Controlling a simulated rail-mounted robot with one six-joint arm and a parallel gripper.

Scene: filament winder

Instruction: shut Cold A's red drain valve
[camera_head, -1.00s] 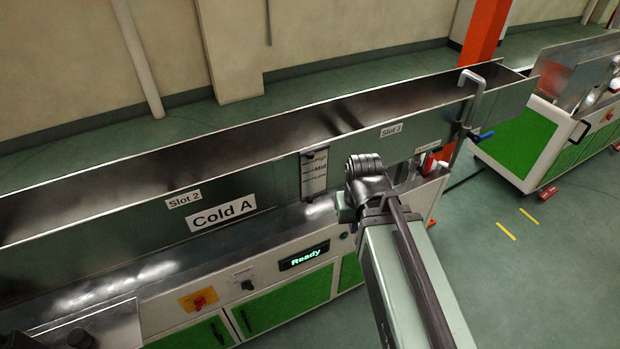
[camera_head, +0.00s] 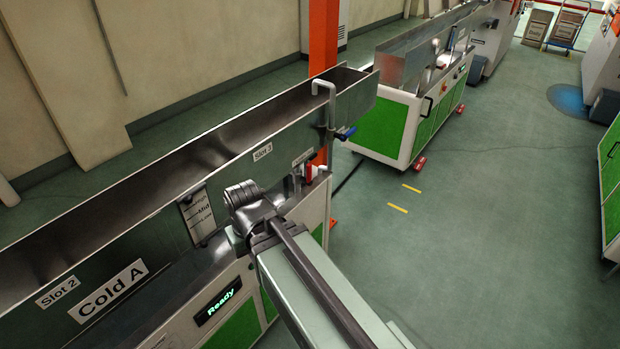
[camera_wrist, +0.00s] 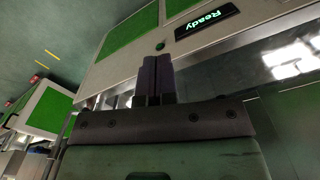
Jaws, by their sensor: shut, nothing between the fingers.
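Cold A is a long metal trough (camera_head: 235,168) running from lower left to upper centre in the head view, with its "Cold A" label (camera_head: 107,290) on the front wall. A small red part (camera_head: 309,173), apparently the drain valve, shows below the trough near its far end. It is too small to tell its handle position. My gripper (camera_wrist: 157,62) is shut and empty in the wrist view, with its fingers against a backdrop of the cabinet front. The red valve is not clearly seen in the wrist view.
A blue-handled valve (camera_head: 345,133) sits by the bent pipe (camera_head: 328,100) at the trough's far end. The cabinet's "Ready" display (camera_head: 217,300) faces the aisle. A second green-panelled machine (camera_head: 385,125) stands beyond. The green floor to the right (camera_head: 480,220) is open.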

